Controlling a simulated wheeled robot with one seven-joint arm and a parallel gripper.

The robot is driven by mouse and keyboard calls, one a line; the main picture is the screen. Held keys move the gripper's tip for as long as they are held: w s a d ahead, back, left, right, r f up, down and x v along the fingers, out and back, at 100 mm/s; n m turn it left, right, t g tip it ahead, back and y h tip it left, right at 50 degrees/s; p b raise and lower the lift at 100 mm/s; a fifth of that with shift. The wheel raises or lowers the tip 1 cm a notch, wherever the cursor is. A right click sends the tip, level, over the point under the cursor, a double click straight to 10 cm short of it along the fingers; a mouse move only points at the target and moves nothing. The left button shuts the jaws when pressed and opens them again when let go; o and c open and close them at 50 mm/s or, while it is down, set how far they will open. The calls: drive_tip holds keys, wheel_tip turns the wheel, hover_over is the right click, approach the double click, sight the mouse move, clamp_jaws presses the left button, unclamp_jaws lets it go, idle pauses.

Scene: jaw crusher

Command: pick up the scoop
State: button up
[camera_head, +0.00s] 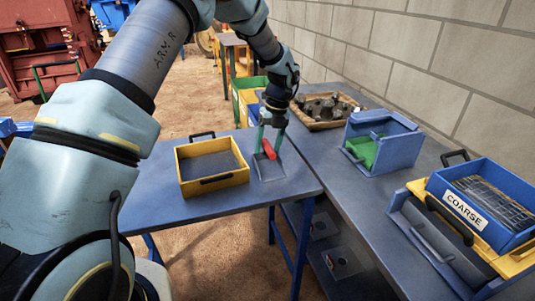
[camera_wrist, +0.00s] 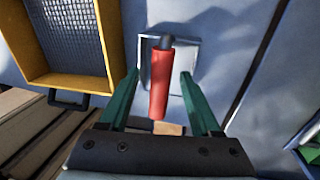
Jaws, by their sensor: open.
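The scoop has a red handle (camera_wrist: 159,85) and a flat grey metal pan (camera_wrist: 182,52), seen in the wrist view. In the head view its red handle (camera_head: 269,149) and its pan (camera_head: 270,171) show on the blue-grey table, right of the yellow sieve tray. My gripper (camera_head: 271,142) is above the scoop, pointing down. In the wrist view the green fingers of my gripper (camera_wrist: 160,83) are apart, one on each side of the red handle, with gaps to both. The handle's near end lies close to the gripper body.
The yellow sieve tray (camera_head: 211,185) stands close by on the left. A wooden tray of rocks (camera_head: 324,109), a blue box with green inside (camera_head: 382,143) and a blue sieve marked COARSE (camera_head: 487,205) stand on the right-hand bench. A block wall (camera_head: 417,58) runs behind it.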

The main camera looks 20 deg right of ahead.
drive_tip(key=shift+a+f, duration=0.1)
drive_tip(key=shift+f, duration=0.3)
clamp_jaws()
idle(0.5)
